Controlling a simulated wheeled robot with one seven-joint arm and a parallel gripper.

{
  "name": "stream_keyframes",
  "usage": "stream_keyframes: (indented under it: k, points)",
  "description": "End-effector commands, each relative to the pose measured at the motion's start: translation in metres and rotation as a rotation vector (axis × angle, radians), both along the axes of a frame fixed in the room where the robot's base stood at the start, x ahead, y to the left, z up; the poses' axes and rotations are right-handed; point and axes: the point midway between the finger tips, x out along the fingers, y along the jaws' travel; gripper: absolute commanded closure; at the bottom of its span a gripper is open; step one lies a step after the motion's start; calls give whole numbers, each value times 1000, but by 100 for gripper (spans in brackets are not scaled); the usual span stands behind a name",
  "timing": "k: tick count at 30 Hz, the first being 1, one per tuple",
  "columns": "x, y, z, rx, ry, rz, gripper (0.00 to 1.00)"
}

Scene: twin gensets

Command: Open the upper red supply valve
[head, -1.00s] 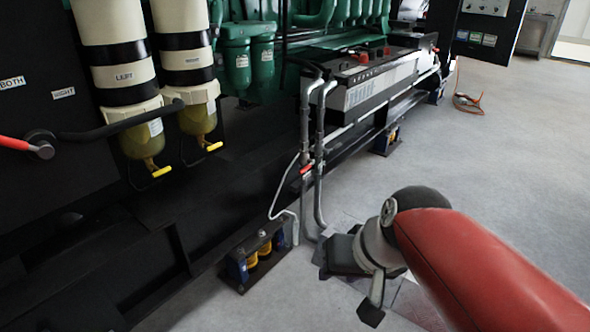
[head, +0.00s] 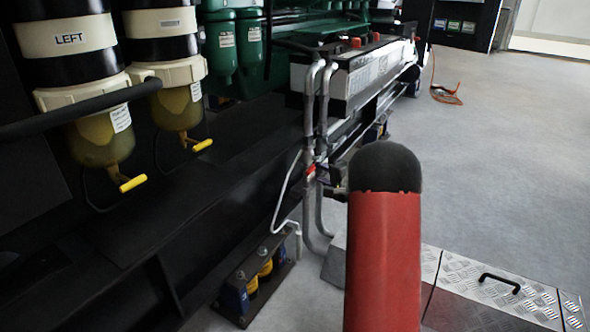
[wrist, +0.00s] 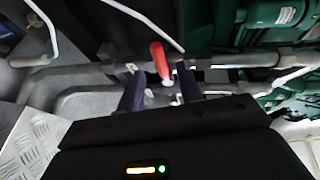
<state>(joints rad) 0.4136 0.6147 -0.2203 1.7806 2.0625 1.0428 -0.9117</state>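A small red valve handle (head: 310,171) sits on the grey vertical pipes (head: 308,110) beside the black skid. In the wrist view the red handle (wrist: 159,60) is upright in the picture, with its lower end at a pale fitting on the pipes. My gripper (wrist: 160,84) is open, with one dark finger on each side of the handle's lower part and gaps showing; I see no clear contact. In the head view my gripper (head: 332,180) is just right of the handle and mostly hidden by my red arm. I see only one red handle on these pipes.
Filters with yellow drain handles (head: 133,183) hang at left. A battery box (head: 365,80) stands behind the pipes. A blue and yellow mount (head: 255,280) is at the skid's foot. A metal floor plate (head: 490,295) lies at right; open floor extends beyond.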

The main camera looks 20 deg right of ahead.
Motion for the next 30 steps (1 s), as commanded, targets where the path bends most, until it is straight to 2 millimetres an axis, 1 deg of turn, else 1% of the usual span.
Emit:
stream_keyframes:
  k: [2,5,12,15,19,26,27,30]
  points:
    - [7,0,-2,0,-1,-4,64]
    - [20,5,-4,0,-2,-1,64]
    - [56,15,-11,0,0,-1,64]
    - [66,17,-13,0,-1,-1,64]
    - [72,19,-14,1,-1,-2,64]
    - [73,20,-14,2,0,-2,64]
    - [73,20,-14,2,-1,-2,67]
    - [73,20,-14,2,-1,-2,80]
